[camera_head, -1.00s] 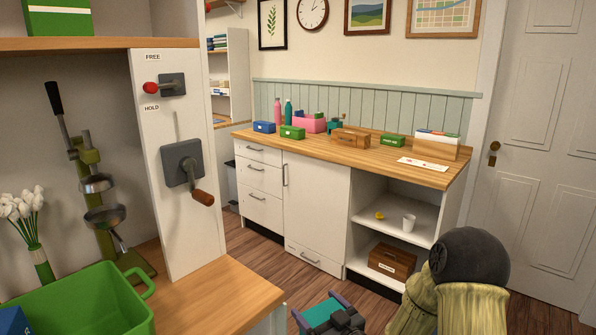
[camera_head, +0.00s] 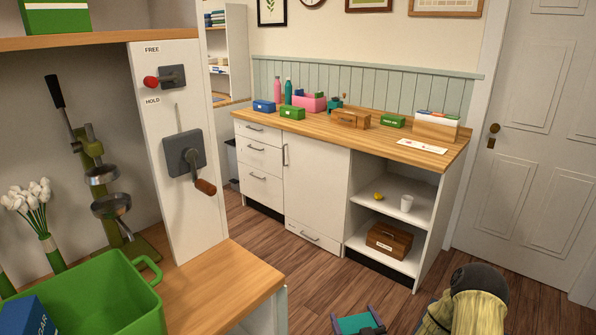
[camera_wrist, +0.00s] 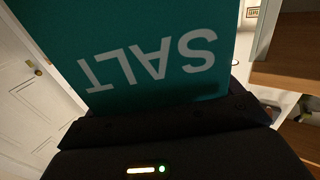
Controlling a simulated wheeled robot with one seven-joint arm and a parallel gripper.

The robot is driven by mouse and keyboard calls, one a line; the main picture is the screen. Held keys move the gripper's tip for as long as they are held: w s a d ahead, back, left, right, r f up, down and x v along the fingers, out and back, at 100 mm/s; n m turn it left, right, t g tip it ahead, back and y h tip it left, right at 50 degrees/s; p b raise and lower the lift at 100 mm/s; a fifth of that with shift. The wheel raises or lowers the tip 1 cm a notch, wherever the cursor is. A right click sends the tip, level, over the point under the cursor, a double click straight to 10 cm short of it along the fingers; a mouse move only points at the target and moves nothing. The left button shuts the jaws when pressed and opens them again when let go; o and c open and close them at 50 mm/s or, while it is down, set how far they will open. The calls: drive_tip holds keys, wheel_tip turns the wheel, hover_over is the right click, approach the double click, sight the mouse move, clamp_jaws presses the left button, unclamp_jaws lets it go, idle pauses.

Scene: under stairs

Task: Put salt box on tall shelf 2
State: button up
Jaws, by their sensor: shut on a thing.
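The salt box is teal with white lettering "SALT", upside down in the wrist view (camera_wrist: 150,55). My gripper (camera_wrist: 165,108) is shut on it at the near end. In the head view the salt box (camera_head: 357,322) shows only in part at the bottom edge, held above the floor. A tall white shelf (camera_head: 237,50) with books and boxes stands at the back left, beyond the partition. I cannot tell from the frames whether it is tall shelf 2. Wooden boards of a shelf (camera_wrist: 288,75) are close at the right of the wrist view, apart from the salt box.
A near unit at left holds a green crate (camera_head: 100,300), a juicer press (camera_head: 105,190) and white flowers (camera_head: 35,210). A long wooden counter (camera_head: 300,128) with boxes and bottles stands ahead. A white door (camera_head: 535,150) is at right.

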drive_tip(key=r+p, duration=0.1)
drive_tip(key=p, duration=0.1)
drive_tip(key=r+m+h+p, duration=0.1)
drive_tip(key=r+p, duration=0.1)
drive_tip(key=p, duration=0.1)
drive_tip(key=r+h+p, duration=0.1)
drive_tip(key=p, duration=0.1)
drive_tip(key=shift+s+r+m, duration=0.3)
drive_tip(key=shift+s+r, duration=0.1)
drive_tip(key=p, duration=0.1)
drive_tip(key=r+h+p, duration=0.1)
drive_tip(key=p, duration=0.1)
drive_tip(key=shift+s+r+m, duration=0.25)
drive_tip(key=shift+s+m, duration=0.05)
drive_tip(key=shift+s+r+h+p, duration=0.3)
drive_tip(key=shift+h+p, duration=0.2)
drive_tip(key=shift+p, duration=0.55)
drive_tip(key=shift+f, duration=0.1)
drive_tip(key=shift+s+f, duration=0.25)
drive_tip(key=shift+f, duration=0.2)
drive_tip(key=s+f, duration=0.3)
drive_tip(key=f, duration=0.1)
drive_tip(key=shift+s+f, duration=0.25)
drive_tip(key=shift+s, duration=0.15)
drive_tip(key=shift+f+m, duration=0.1)
drive_tip(key=shift+m, duration=0.2)
